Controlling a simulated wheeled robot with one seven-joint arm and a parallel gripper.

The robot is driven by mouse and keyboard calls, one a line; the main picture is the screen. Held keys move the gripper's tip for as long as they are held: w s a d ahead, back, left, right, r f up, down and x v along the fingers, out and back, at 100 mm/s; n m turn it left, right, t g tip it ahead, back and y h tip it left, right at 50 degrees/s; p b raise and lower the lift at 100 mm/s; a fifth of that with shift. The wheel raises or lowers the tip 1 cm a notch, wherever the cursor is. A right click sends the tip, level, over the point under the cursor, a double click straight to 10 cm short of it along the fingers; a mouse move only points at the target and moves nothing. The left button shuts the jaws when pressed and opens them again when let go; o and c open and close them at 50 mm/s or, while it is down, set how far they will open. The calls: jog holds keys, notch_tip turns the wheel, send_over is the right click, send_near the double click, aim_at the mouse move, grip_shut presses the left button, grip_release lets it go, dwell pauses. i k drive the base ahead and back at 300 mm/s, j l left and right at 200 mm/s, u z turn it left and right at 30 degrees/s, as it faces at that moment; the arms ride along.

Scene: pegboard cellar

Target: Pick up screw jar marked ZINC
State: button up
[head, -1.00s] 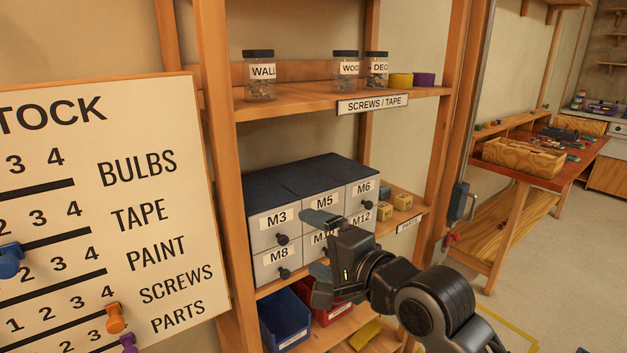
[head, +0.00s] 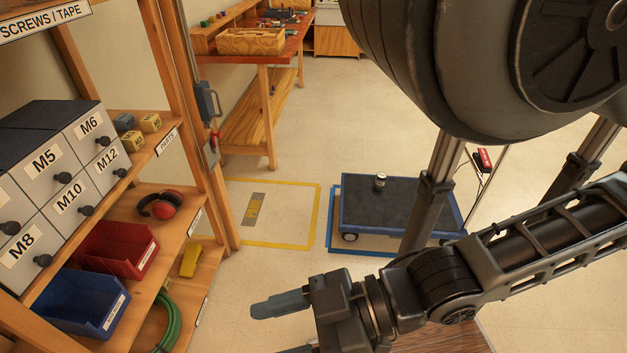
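A small jar with a dark lid (head: 380,182) stands upright on the dark top of a low blue-edged cart (head: 354,216) on the floor. It is too small for me to read any marking on it. My gripper (head: 272,332) is in the lower middle of the head view, nearer to me than the cart. Its two fingers are apart with nothing seen between them, and the lower finger is partly cut off by the picture's bottom edge. No label reading ZINC is legible.
Shelving on the left holds labelled drawers (head: 44,163), a red bin (head: 115,250), a blue bin (head: 85,300) and red ear defenders (head: 160,205). A yellow floor outline (head: 318,215) lies left of the cart. A wooden workbench (head: 258,60) stands behind; floor between is clear.

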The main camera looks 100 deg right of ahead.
aim_at(381, 180)
jog(key=i+z, duration=0.15)
jog(key=z, duration=0.3)
jog(key=i+z, duration=0.2)
jog(key=z, duration=0.25)
